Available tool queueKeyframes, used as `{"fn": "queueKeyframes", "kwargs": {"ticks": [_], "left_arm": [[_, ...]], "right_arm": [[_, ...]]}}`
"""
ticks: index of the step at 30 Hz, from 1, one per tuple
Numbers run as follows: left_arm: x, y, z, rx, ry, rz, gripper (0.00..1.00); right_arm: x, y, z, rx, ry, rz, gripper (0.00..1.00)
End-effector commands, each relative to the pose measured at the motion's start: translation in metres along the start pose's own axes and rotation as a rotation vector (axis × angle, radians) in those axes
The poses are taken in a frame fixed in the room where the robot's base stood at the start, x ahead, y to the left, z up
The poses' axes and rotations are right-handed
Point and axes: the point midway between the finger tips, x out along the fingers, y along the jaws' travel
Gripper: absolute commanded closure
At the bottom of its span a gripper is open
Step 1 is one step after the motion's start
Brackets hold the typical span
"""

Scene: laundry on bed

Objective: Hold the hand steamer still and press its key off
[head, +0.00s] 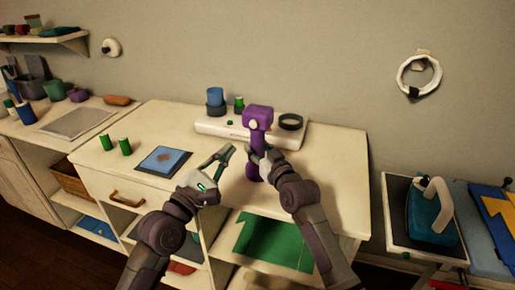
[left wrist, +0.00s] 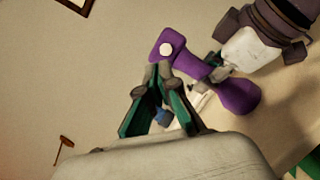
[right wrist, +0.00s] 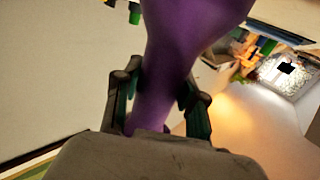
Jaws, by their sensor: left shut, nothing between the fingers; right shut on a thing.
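The hand steamer (head: 258,118) is purple and upright at the counter's middle. Whether its foot touches the counter is unclear. Its pale round key (head: 253,125) faces the left gripper's side and shows on the head in the left wrist view (left wrist: 166,49). My right gripper (head: 265,155) is shut around the steamer's handle, which fills the right wrist view (right wrist: 168,75). My left gripper (head: 230,149) is shut and empty, left of the steamer. In the left wrist view its fingertips (left wrist: 158,72) appear just below the key; a gap or contact cannot be told.
Behind the steamer lies a white slab (head: 218,127) with a dark ring (head: 291,121) and a blue cup (head: 215,96). A blue pad (head: 164,159) and green cylinders (head: 125,146) are at left. An iron (head: 430,215) stands at right. The counter's right end is clear.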

Motion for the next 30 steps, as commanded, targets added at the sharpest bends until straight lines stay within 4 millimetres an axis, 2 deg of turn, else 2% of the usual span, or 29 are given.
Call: {"fn": "queueKeyframes", "kwargs": {"ticks": [6,15,22,30], "left_arm": [[0.01,-0.004,0.01,0.0,-0.077,0.242,1.0],[0.002,-0.011,0.031,0.021,-0.165,0.519,1.0],[0.006,-0.012,0.033,0.028,-0.183,0.569,1.0],[0.04,-0.012,0.02,0.03,-0.182,0.567,1.0]], "right_arm": [[0.0,0.0,0.001,0.0,-0.001,0.0,1.0],[0.0,0.0,0.001,0.0,-0.001,0.0,1.0],[0.0,0.0,0.001,0.0,-0.001,0.0,1.0],[0.0,0.0,0.001,0.0,-0.001,0.0,1.0]]}}
